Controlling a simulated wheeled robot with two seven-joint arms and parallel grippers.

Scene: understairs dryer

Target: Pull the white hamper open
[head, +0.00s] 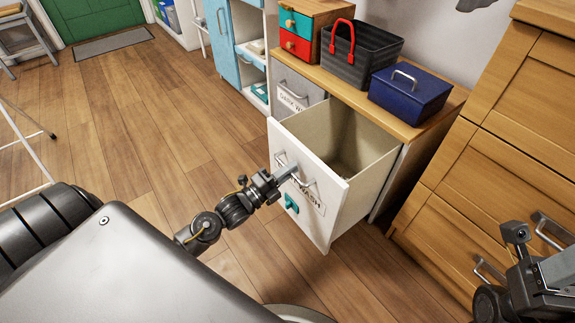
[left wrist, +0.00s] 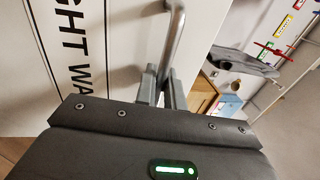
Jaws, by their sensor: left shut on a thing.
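The white hamper (head: 333,209) is a deep drawer-like bin with a white front and a cream inside. It stands well out from the wooden-topped cabinet, and its inside looks empty where I can see it. Its front carries black lettering, partly hidden, and a metal bar handle (left wrist: 174,40). My left gripper (head: 285,174) is shut on that handle; in the left wrist view its fingers (left wrist: 162,88) close around the bar. My right gripper (head: 528,245) is at the lower right, apart from the hamper, in front of the wooden drawers; its fingers are not clear.
A grey hamper (head: 293,93) sits left of the white one. On the top stand a dark basket (head: 361,54), a blue box (head: 409,94) and a small drawer unit (head: 302,28). A wooden dresser (head: 490,160) stands close at right.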

